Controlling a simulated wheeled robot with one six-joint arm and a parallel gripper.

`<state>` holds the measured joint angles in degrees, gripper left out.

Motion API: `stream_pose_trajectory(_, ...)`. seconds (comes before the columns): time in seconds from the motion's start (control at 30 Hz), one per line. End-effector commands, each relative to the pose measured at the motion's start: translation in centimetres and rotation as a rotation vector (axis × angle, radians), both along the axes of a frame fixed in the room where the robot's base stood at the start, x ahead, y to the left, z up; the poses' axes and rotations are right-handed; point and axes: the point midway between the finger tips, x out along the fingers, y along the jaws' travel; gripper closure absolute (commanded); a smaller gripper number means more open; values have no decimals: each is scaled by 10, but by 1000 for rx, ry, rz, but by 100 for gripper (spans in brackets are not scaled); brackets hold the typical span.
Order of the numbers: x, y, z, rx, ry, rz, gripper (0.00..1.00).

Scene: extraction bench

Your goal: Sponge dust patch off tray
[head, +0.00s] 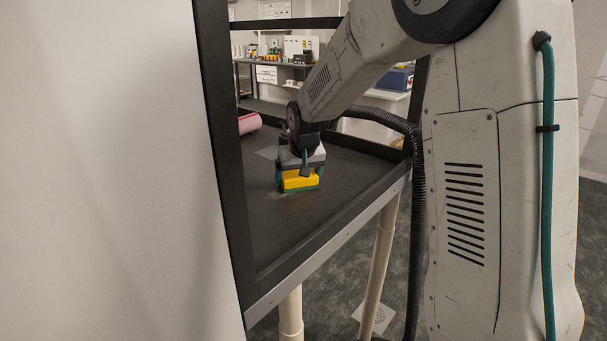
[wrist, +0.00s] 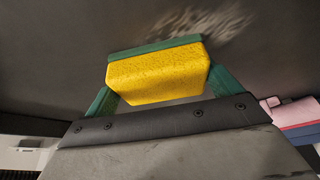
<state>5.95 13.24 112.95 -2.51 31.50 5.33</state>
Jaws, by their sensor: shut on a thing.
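A yellow sponge with a green layer (wrist: 158,78) is held between the fingers of my gripper (wrist: 160,92) in the wrist view. In the head view the sponge (head: 299,180) is at or just above the dark tray (head: 300,220), under my gripper (head: 297,172); I cannot tell whether it touches. A pale, streaky dust patch (wrist: 205,22) lies on the tray just beyond the sponge in the wrist view. In the head view a faint pale mark (head: 275,195) shows beside the sponge.
A pink roll (head: 249,123) lies at the tray's far left, and pink and blue things (wrist: 290,115) show at right in the wrist view. A dark frame post (head: 222,130) and raised rim (head: 335,225) edge the tray. The tray's near part is clear.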

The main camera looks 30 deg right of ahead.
Motion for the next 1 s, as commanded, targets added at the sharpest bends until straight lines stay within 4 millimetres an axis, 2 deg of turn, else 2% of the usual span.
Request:
stream_pose_trajectory(0.17,-4,6,-3,1,8,1,35)
stream_pose_trajectory(0.5,-13,31,1,-1,3,3,35)
stream_pose_trajectory(0.67,-15,35,1,-1,1,1,35)
stream_pose_trajectory(1.0,-25,61,0,-1,-2,3,35)
